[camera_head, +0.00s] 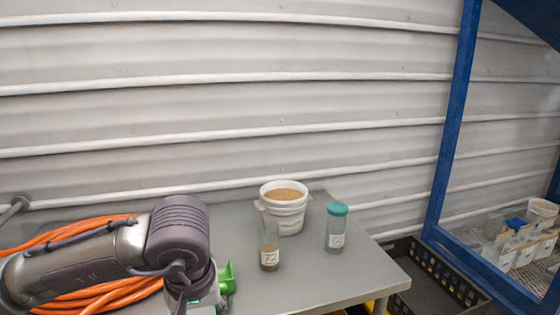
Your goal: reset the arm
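My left arm (110,250) reaches in from the left edge over the grey table (330,285). Its dark wrist bends downward and leaves the picture at the bottom edge, so the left gripper's fingers do not show. What it holds, if anything, cannot be seen. My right arm and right gripper are not in view.
On the table stand a white bucket (283,219) of brown material, a jar labelled 72 (269,252) and a teal-lidded jar (336,232). A green object (227,278) and orange hose (115,297) lie near my wrist. A black crate (430,270) and blue frame (452,120) are at right.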

